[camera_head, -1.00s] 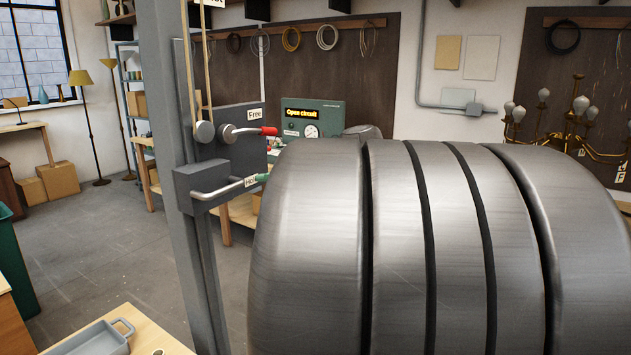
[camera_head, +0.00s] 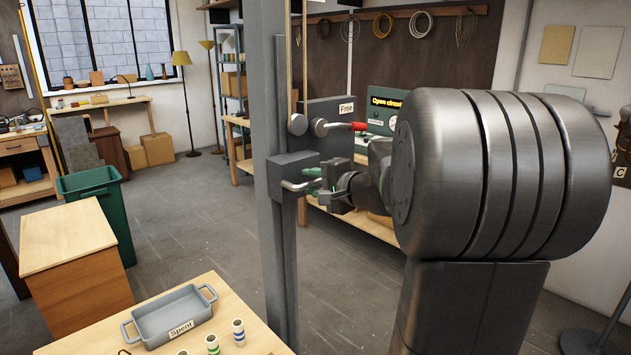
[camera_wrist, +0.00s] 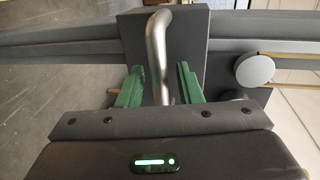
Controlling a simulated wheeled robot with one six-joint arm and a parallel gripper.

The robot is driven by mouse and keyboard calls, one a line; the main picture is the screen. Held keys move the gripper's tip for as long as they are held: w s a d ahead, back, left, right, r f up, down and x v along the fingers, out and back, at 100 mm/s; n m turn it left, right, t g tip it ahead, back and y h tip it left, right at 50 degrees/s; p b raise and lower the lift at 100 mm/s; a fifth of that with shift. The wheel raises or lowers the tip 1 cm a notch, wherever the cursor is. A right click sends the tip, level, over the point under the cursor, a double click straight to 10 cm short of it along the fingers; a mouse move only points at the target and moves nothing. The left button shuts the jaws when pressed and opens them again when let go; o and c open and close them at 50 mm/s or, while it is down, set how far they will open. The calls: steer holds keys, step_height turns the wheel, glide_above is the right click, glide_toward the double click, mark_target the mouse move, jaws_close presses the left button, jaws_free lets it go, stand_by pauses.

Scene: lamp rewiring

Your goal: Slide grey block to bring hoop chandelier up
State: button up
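The grey block (camera_head: 288,165) sits on the upright grey post, below the lever with the red tip. Its bent silver handle (camera_head: 297,185) points toward my gripper (camera_head: 318,184). In the wrist view the block (camera_wrist: 190,45) fills the top middle and the silver handle (camera_wrist: 157,50) runs down between my two green fingers. My gripper (camera_wrist: 157,86) is open around the handle, with a gap visible on each side. The handle's far end is hidden by my gripper body. The hoop chandelier cannot be made out in the current views.
The red-tipped lever (camera_head: 340,126) by the "Free" label is just above my gripper. A round grey knob (camera_wrist: 254,70) shows beside the block. A workbench with a "Spent" tray (camera_head: 172,315) stands at front left, and a green bin (camera_head: 97,190) behind it.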

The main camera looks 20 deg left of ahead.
steer(key=shift+c, duration=0.2)
jaws_close()
